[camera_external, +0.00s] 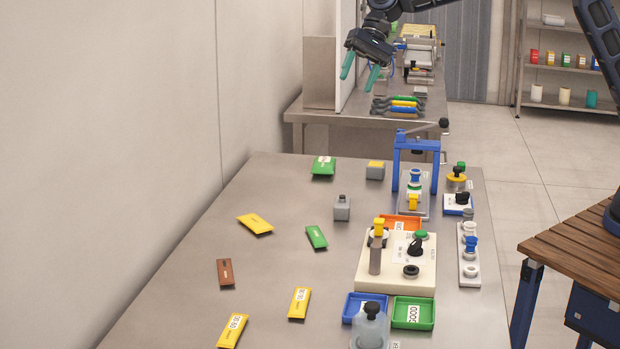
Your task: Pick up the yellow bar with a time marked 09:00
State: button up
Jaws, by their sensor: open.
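One yellow bar (255,223) lies at the left middle with no clear time label showing. A second yellow bar (302,294) with a white label lies near the front middle. A third yellow bar (229,338) with a white label lies at the front left. The label print is too small to read surely, so I cannot tell which says 09:00. My gripper (356,84) is open and empty, its green fingers pointing down, high above the table's far end and well away from the bars.
A brown bar (225,271), a green bar (316,237) and a green packet (323,166) lie nearby. A grey bottle (342,209) stands mid-table. A cream device (394,276), a blue frame (397,165) and blue and green trays (427,323) crowd the right side.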

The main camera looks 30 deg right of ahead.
jog(key=s+a+f+m+g, duration=0.15)
jog(key=a+f, duration=0.45)
jog(key=a, duration=0.7)
jog(key=m+g+y, duration=0.3)
jog(key=m+g, duration=0.2)
jog(key=g, duration=0.1)
send_near(239, 314)
jog(key=v, duration=0.3)
jog(key=shift+w+r+n, duration=0.15)
jog(key=shift+r+n, duration=0.1)
jog(key=shift+s+a+f, duration=0.2)
jog(key=shift+s+f, duration=0.05)
jog(key=shift+x, duration=5.4)
jog(key=shift+d, duration=0.1)
jog(key=shift+c, duration=0.2)
jog(key=c, duration=1)
